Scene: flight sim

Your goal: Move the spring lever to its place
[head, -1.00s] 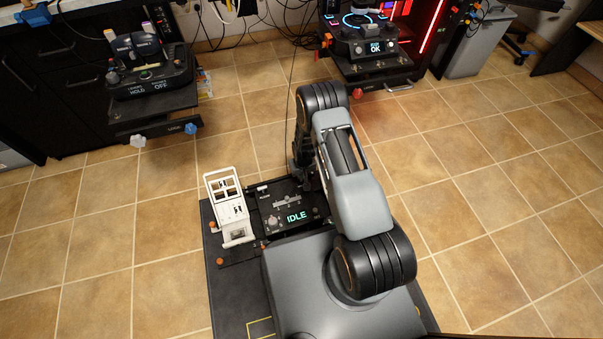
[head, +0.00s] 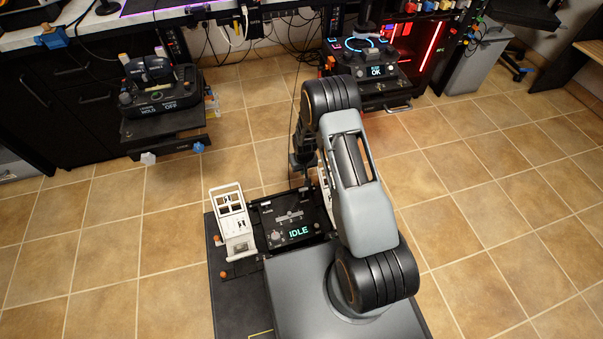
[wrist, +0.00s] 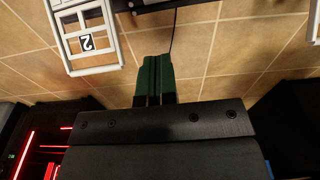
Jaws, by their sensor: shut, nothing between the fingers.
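My gripper (head: 301,168) hangs down at the left of my arm in the head view, above the far edge of the dark panel that reads IDLE (head: 290,222). In the wrist view its green fingers (wrist: 153,82) are together with nothing between them, over the tiled floor. I cannot tell for certain which part is the spring lever. A two-lever console (head: 152,85) stands at the back left, its display reading HOLD and OFF. Another console (head: 374,70) with a blue ring and an OK display stands at the back right.
A white frame (head: 232,215) stands left of the IDLE panel; another is partly hidden behind my arm. A white frame marked 2 (wrist: 88,42) shows in the wrist view. Black cabinets (head: 80,110) line the back left. The tiled floor (head: 480,200) on the right is clear.

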